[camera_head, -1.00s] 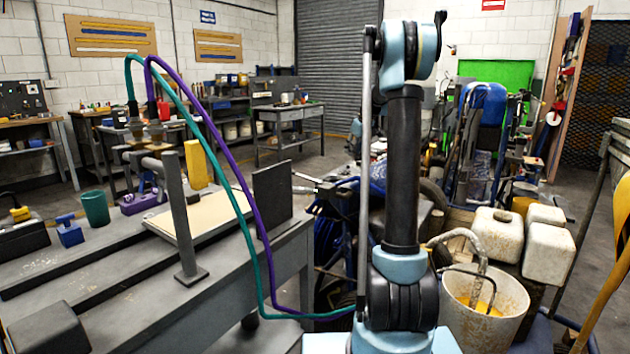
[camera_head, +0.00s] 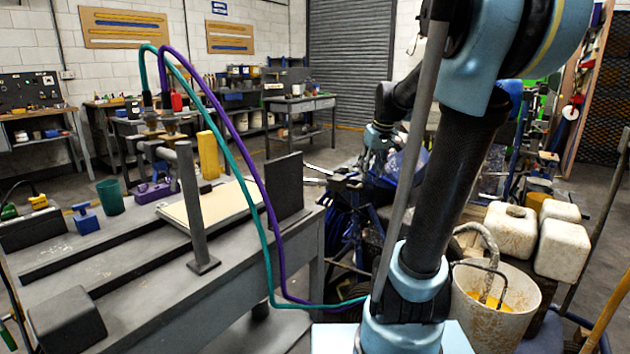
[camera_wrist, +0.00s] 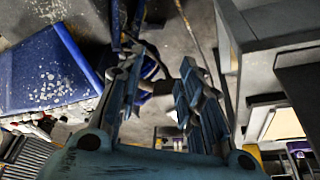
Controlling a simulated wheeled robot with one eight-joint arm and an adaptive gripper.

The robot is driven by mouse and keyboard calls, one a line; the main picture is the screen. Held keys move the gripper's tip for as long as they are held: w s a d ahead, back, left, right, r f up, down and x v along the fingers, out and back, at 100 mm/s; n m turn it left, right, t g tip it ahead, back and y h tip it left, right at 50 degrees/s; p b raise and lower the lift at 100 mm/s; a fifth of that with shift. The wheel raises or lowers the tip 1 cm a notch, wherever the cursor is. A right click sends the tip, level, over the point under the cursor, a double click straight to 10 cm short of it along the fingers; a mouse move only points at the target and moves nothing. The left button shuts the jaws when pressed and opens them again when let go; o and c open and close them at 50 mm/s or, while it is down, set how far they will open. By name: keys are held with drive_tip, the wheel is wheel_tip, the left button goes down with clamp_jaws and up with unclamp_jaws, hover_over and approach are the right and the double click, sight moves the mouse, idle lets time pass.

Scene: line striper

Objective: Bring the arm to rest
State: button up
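My arm (camera_head: 455,190) rises from its blue base joint and leans to the right in the head view. Its elbow is at the top, and the forearm reaches forward and down behind the upper arm. My gripper (camera_wrist: 160,68) shows in the wrist view with its two fingers spread apart. Nothing is visible between the fingers. In the head view the gripper end is small, dark and partly hidden near the blue-framed equipment (camera_head: 345,215), and I cannot tell whether it touches anything.
A grey workbench (camera_head: 235,300) with a post and teal and purple hoses stands to the left. White containers (camera_head: 510,232) and a dirty bucket (camera_head: 520,320) stand to the right. A blue speckled surface (camera_wrist: 45,70) lies left of the fingers. Open floor shows behind the bench.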

drive_tip(key=s+f+m, duration=0.1)
drive_tip(key=s+f, duration=0.4)
drive_tip(key=s, duration=0.3)
drive_tip(key=s+f+m+g, duration=0.1)
drive_tip(key=s+f, duration=0.5)
drive_tip(key=s, duration=0.3)
drive_tip(key=s+f+m+h, duration=0.1)
drive_tip(key=s+f+m, duration=0.1)
drive_tip(key=s+f, duration=0.3)
drive_tip(key=s, duration=0.4)
drive_tip(key=shift+d+f, duration=0.3)
drive_tip(key=shift+a, duration=0.1)
